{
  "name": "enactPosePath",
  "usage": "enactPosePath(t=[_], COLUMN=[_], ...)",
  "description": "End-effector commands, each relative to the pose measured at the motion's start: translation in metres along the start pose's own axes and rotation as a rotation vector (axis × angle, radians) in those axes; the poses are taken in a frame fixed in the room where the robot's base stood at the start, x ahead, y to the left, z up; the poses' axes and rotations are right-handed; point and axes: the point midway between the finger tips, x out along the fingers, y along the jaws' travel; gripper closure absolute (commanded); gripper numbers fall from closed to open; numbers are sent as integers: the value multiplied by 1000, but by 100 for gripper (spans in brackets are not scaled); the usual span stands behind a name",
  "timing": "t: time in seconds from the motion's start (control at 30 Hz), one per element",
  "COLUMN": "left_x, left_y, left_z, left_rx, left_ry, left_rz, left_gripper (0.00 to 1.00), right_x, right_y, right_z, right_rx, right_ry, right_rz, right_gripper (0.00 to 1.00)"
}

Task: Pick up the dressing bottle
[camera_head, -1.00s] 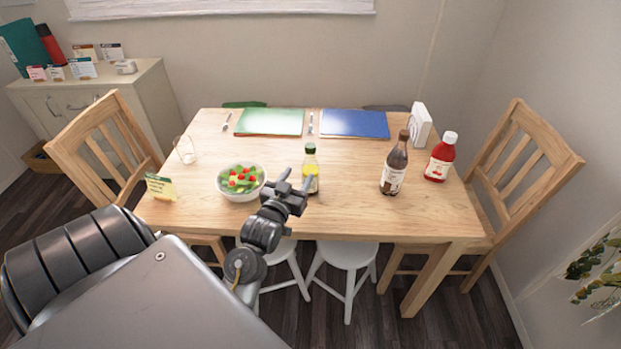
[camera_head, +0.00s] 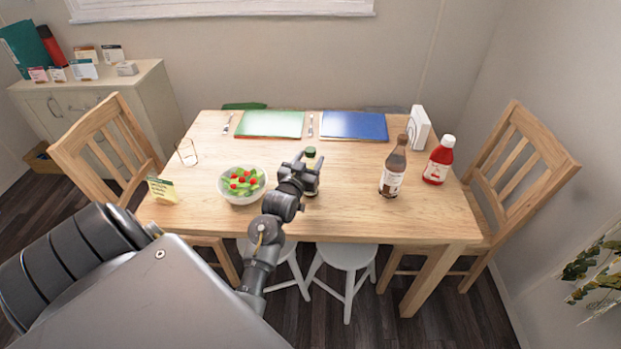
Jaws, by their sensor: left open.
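The dressing bottle (camera_head: 310,153) has a dark green cap and stands upright on the wooden table (camera_head: 240,222), right of the salad bowl. My left gripper (camera_head: 309,166) is open and right at the bottle, its fingers in front of most of the body. Only the cap and a small part of the yellowish bottle show. I cannot tell whether the fingers touch it. My right gripper is not in view.
A salad bowl (camera_head: 241,198) stands close left of my gripper. A brown sauce bottle (camera_head: 394,170) and a red ketchup bottle (camera_head: 438,160) stand to the right. Green (camera_head: 270,124) and blue (camera_head: 354,126) mats lie behind. Wooden chairs flank the table.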

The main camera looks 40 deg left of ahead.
Motion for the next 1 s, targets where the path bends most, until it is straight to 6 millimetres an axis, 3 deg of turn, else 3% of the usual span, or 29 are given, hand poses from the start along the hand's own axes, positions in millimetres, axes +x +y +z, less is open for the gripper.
enactPosePath(t=[0.1, 0.33, 0.7, 1.0], left_x=[10, 11, 10, 10], left_y=[0, 0, 0, 0], left_z=[0, 1, 1, -1], left_rx=[-1, 0, 0, 0], left_ry=[1, 0, 0, 2], left_rz=[-1, -1, -1, -1], left_gripper=[51, 51, 98, 100], right_x=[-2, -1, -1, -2], right_y=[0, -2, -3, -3], right_z=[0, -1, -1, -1], right_rx=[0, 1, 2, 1], right_ry=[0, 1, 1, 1], right_rz=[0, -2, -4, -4], right_gripper=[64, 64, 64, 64])
